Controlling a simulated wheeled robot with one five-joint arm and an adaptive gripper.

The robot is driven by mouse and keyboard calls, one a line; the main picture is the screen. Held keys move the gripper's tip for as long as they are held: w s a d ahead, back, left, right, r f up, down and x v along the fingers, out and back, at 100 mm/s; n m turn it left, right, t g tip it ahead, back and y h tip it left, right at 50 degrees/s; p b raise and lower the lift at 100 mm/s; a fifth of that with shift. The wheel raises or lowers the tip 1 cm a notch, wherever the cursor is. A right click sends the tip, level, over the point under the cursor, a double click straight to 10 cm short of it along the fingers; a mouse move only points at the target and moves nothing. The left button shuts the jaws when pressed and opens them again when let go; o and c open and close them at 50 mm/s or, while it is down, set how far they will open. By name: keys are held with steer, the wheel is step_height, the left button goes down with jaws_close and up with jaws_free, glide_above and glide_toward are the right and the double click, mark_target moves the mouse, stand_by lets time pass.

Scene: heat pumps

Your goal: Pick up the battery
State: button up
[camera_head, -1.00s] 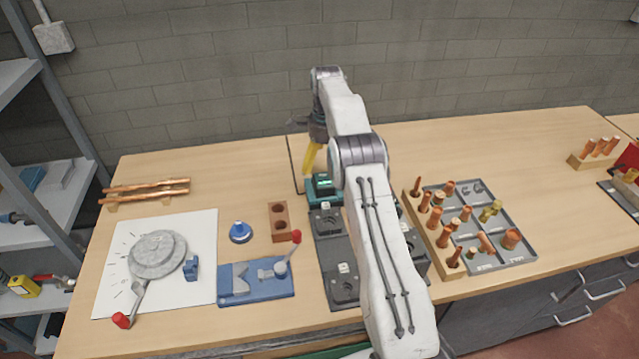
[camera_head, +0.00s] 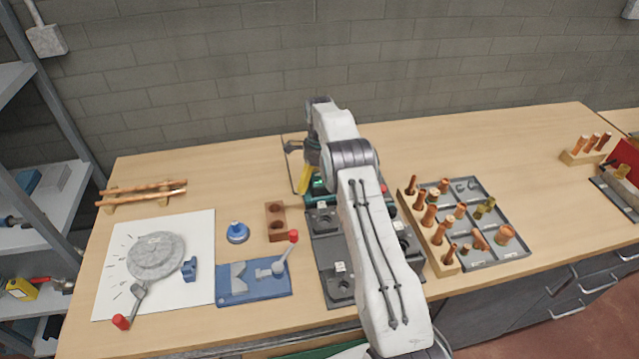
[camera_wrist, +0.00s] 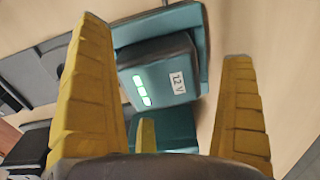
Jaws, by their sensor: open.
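The battery (camera_wrist: 158,82) is a dark grey-teal block with a "12 V" label and lit green bars. In the wrist view it lies between the yellow fingers of my gripper (camera_wrist: 163,42), which are spread, with visible room on the right. It sits in or against a teal holder (camera_wrist: 185,20); the exact seating is hard to tell. In the head view my gripper (camera_head: 306,181) is low beside the battery (camera_head: 318,184), and my arm partly hides both.
Dark grey module plates (camera_head: 325,250) adjoin the teal holder. A wooden block with holes (camera_head: 276,235) and a blue clamp fixture (camera_head: 250,285) stand to the left. A grey tray of copper fittings (camera_head: 490,250) is to the right. The table behind is clear.

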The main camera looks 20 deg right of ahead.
mark_target(319, 178)
steer(key=c, duration=1.4)
steer(key=shift+r+p, duration=0.4)
steer(key=shift+r, duration=4.65)
